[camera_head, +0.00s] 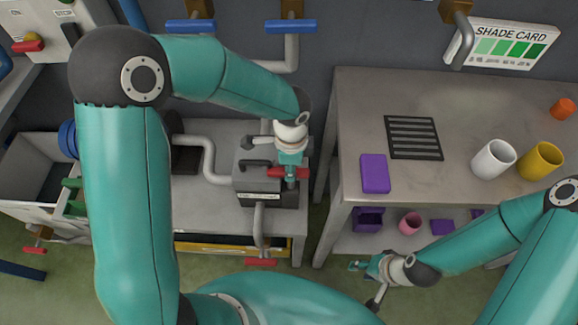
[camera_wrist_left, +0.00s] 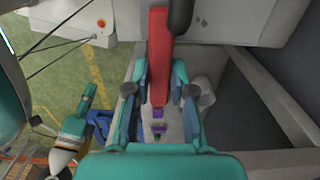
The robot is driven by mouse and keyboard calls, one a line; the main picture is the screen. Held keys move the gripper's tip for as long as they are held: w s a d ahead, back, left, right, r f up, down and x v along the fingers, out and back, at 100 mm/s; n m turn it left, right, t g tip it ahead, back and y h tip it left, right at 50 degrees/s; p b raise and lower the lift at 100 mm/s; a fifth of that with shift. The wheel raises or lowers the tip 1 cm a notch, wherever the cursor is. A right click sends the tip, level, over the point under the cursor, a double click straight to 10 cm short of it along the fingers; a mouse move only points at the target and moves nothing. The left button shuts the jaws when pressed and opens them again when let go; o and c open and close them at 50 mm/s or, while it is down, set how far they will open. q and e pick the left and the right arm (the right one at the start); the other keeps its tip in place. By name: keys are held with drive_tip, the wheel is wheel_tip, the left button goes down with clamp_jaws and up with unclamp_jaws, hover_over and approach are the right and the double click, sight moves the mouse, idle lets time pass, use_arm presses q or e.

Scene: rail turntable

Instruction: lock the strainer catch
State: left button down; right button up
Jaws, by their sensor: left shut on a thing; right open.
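The strainer is a grey box (camera_head: 252,184) with a black handle on its lid, on the left bench. A red catch lever (camera_head: 274,173) lies at its right side. My left gripper (camera_head: 290,172) points down over the lever and is shut on it. In the left wrist view the red lever (camera_wrist_left: 158,50) runs between the two teal fingers, whose pads are beside it. The fingers and wrist hide part of the catch, so I cannot tell how it sits. My right gripper (camera_head: 358,267) is open and empty, low in front of the right table.
Grey pipes (camera_head: 205,160) join the strainer, and a red-handled valve (camera_head: 261,262) hangs below it. The right table (camera_head: 440,110) holds a purple block (camera_head: 375,173), a black grate (camera_head: 414,138), a white cup (camera_head: 493,160) and a yellow cup (camera_head: 540,160). A gap separates bench and table.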

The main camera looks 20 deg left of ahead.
use_arm(q)
drive_tip(key=shift+d, duration=0.1)
drive_tip(key=c, duration=1)
unclamp_jaws()
drive_tip(key=shift+r, duration=0.1)
wheel_tip(320, 180, up, 12)
